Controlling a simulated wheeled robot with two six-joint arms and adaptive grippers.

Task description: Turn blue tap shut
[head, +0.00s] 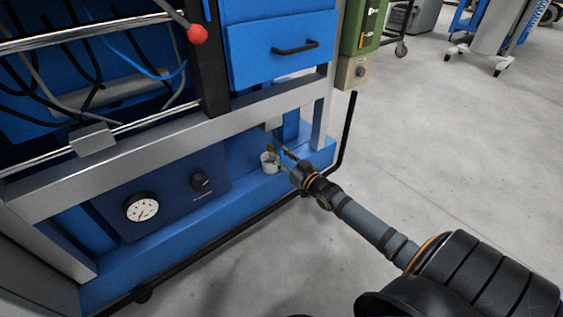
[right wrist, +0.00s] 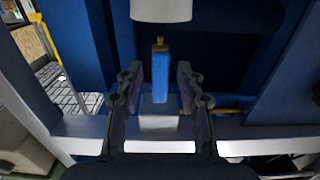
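In the right wrist view the blue tap handle (right wrist: 160,75) shows as a narrow blue piece with a brass-coloured tip. It lies between the two fingers of my right gripper (right wrist: 158,88), with a visible gap on each side. The fingers are open and hold nothing. In the head view my right gripper (head: 286,158) reaches in from the lower right to the blue cabinet's low ledge, beside a small brass-coloured fitting (head: 269,148). The tap handle itself cannot be made out clearly there. My left gripper is in neither view.
A gauge (head: 142,209) and black knob (head: 201,183) sit left.

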